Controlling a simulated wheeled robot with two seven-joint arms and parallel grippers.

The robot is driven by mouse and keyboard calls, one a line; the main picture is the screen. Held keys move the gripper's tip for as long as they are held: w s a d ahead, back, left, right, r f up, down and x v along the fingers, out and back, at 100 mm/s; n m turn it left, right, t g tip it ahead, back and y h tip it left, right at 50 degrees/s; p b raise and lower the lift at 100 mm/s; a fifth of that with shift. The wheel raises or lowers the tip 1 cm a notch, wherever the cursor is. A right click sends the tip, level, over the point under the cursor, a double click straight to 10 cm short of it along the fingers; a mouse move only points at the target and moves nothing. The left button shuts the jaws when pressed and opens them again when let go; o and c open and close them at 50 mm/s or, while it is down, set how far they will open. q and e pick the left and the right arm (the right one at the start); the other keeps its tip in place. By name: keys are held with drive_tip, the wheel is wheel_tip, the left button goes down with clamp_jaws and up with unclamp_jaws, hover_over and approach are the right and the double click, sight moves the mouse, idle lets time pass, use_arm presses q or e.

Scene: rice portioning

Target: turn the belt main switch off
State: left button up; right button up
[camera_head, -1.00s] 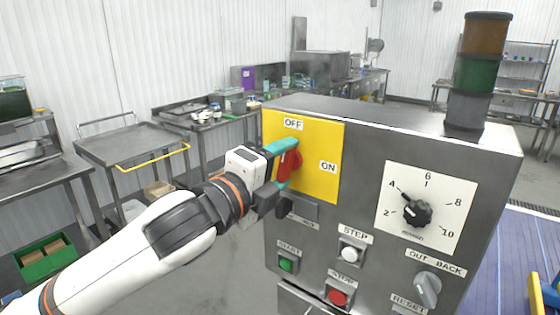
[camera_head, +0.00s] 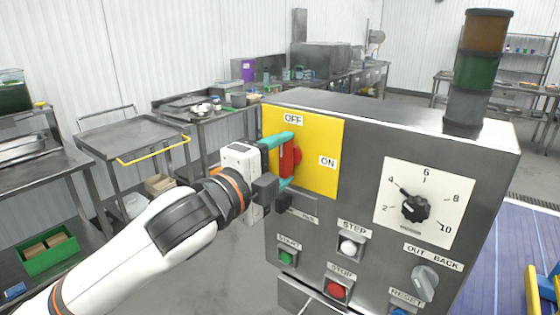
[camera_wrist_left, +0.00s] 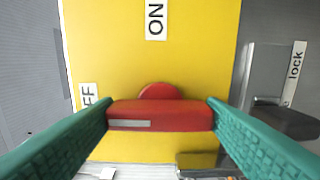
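The belt main switch has a red handle (camera_head: 291,158) on a yellow plate (camera_head: 319,180) with an OFF label at the top and an ON label at the right. The handle stands upright, its upper end toward OFF. My left gripper (camera_head: 289,160) has its teal fingers above and below the handle. In the left wrist view, the red handle (camera_wrist_left: 160,115) spans the gap between the fingertips of the left gripper (camera_wrist_left: 160,108), which appear to meet its two ends. The handle's round base shows behind it. My right gripper is not in view.
The grey control box carries a dial (camera_head: 415,207), an OUT/BACK knob (camera_head: 424,284), and START (camera_head: 286,257), STEP (camera_head: 348,247) and STOP (camera_head: 338,289) buttons. A dark lock part (camera_wrist_left: 285,121) sits close beside the fingers. A stacked signal lamp (camera_head: 478,70) stands on top.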

use_arm(q)
drive_tip(key=o, duration=0.4)
drive_tip(key=b+v, duration=0.5)
drive_tip(key=v, duration=0.7)
